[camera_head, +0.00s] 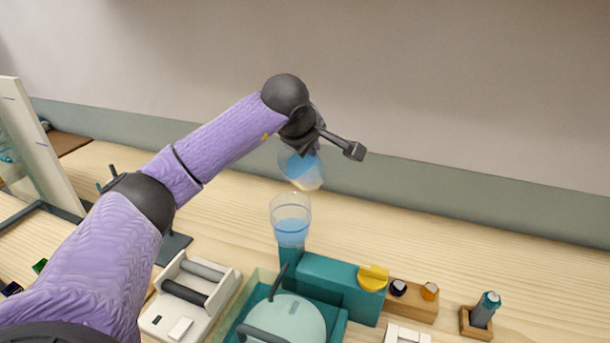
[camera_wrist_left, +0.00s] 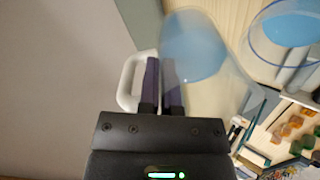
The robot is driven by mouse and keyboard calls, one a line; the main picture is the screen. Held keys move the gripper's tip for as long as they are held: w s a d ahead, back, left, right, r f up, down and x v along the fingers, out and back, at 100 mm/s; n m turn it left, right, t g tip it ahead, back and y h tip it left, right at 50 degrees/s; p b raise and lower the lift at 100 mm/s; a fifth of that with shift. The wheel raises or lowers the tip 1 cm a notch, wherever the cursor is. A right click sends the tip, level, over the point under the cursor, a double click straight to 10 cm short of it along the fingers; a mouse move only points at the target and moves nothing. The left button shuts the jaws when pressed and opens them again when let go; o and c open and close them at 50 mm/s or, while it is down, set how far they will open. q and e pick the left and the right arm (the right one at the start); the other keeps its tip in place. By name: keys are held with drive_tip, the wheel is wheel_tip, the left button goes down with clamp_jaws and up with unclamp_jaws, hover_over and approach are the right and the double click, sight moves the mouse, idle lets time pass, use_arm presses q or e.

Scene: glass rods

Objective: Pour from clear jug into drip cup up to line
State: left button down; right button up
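The clear jug (camera_head: 303,170) holds blue liquid and hangs tilted above the drip cup. It also shows large in the wrist view (camera_wrist_left: 203,60), with its pale handle at the fingers. My left gripper (camera_wrist_left: 161,84) is shut on that handle. In the head view the gripper (camera_head: 305,140) partly hides the jug's top. The clear drip cup (camera_head: 291,215) stands upright on a teal post and holds blue liquid in its lower part; its rim is just below the jug, apart from it. My right gripper is out of view.
Below the cup is a teal machine (camera_head: 340,288) with a yellow knob (camera_head: 373,277) and a pale dome (camera_head: 285,322). A white device (camera_head: 190,297) with rollers stands left. A wooden block with small caps (camera_head: 412,300) and a bottle in a holder (camera_head: 484,312) stand right. The back-right counter is clear.

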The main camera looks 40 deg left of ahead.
use_arm(q)
drive_tip(key=shift+r+t+b, duration=0.15)
drive_tip(key=shift+t+b, duration=0.15)
drive_tip(key=shift+s, duration=0.1)
idle(0.8)
drive_tip(key=shift+b, duration=0.3)
drive_tip(key=shift+r+t, duration=0.15)
drive_tip(key=shift+t, duration=0.15)
drive_tip(key=shift+s+y+b, duration=0.1)
drive_tip(key=shift+y+b, duration=0.2)
drive_tip(key=shift+b, duration=0.05)
drive_tip(key=shift+d+r, duration=0.1)
drive_tip(key=shift+r, duration=0.1)
